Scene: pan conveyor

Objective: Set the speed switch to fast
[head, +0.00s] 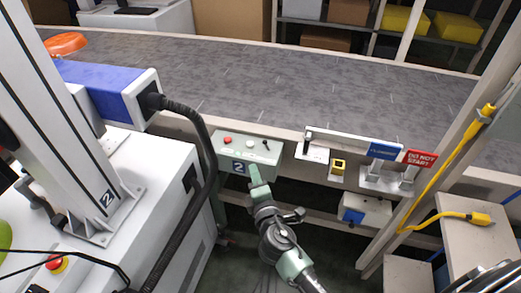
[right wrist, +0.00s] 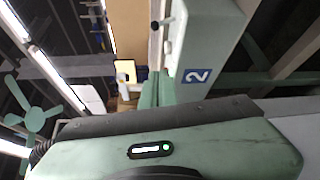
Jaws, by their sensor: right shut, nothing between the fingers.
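A pale green control box (head: 246,151) marked "2" is fixed at the near side of the conveyor. Its top carries a red button (head: 228,140), a white button (head: 249,142) and a small black lever switch (head: 266,143) at the right. Which setting the switch points to is too small to read. My right gripper (head: 256,172) is shut and empty, just in front of the box's front face and below the switch. In the right wrist view its closed fingers (right wrist: 158,90) point toward the box (right wrist: 212,45); contact cannot be told. My left gripper is not in view.
A white machine (head: 120,195) with a black hose stands left. To the right are a "DO NOT START" sign (head: 420,158), a yellow padlock-like block (head: 338,168) and a post with yellow cable.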

